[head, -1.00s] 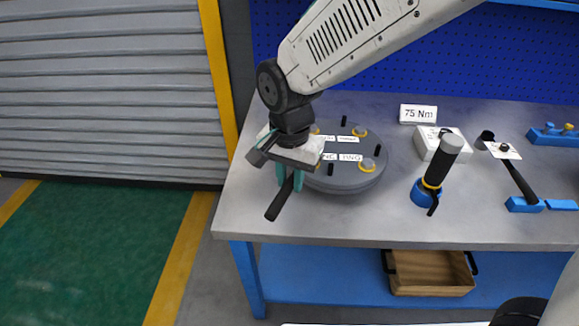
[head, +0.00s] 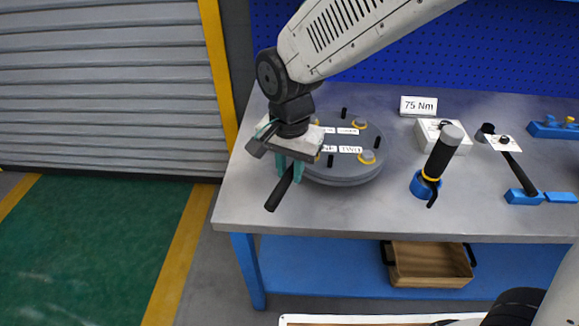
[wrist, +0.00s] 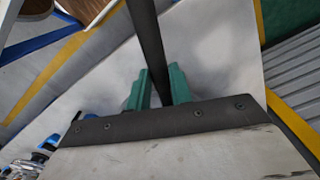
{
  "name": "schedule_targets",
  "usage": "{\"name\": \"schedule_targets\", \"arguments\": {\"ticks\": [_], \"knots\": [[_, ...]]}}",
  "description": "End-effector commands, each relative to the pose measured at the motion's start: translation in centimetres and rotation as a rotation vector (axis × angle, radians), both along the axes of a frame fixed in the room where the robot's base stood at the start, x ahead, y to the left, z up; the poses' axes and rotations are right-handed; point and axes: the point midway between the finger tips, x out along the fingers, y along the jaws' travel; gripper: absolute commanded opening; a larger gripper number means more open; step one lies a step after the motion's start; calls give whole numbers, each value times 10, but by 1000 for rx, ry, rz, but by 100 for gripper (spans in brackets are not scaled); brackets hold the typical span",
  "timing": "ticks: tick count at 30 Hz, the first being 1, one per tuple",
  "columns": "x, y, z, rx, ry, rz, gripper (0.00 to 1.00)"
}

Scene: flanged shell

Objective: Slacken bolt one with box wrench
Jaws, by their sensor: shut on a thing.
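My gripper (head: 284,172) is at the left edge of the grey round flanged cover (head: 345,172) on the bench. Its teal fingers are shut on the black handle of a wrench (head: 281,192), which slants down toward the bench front. The handle also shows between the fingers in the wrist view (wrist: 150,45). The wrench's head is hidden behind my gripper, so I cannot tell whether it sits on a bolt. The label numbers are too small to read.
To the right, a black upright tool with a grey cap (head: 445,150) stands in a blue holder. Behind it are a white box (head: 428,133) and a "75 Nm" sign (head: 418,106). A black-handled tool (head: 517,172) lies further right. A wooden crate (head: 430,265) sits on the lower shelf.

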Motion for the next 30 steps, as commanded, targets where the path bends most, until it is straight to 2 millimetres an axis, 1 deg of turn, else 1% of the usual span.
{"name": "schedule_targets", "arguments": {"ticks": [30], "knots": [[0, 0, -24, 0, 0, 0, 0]]}}
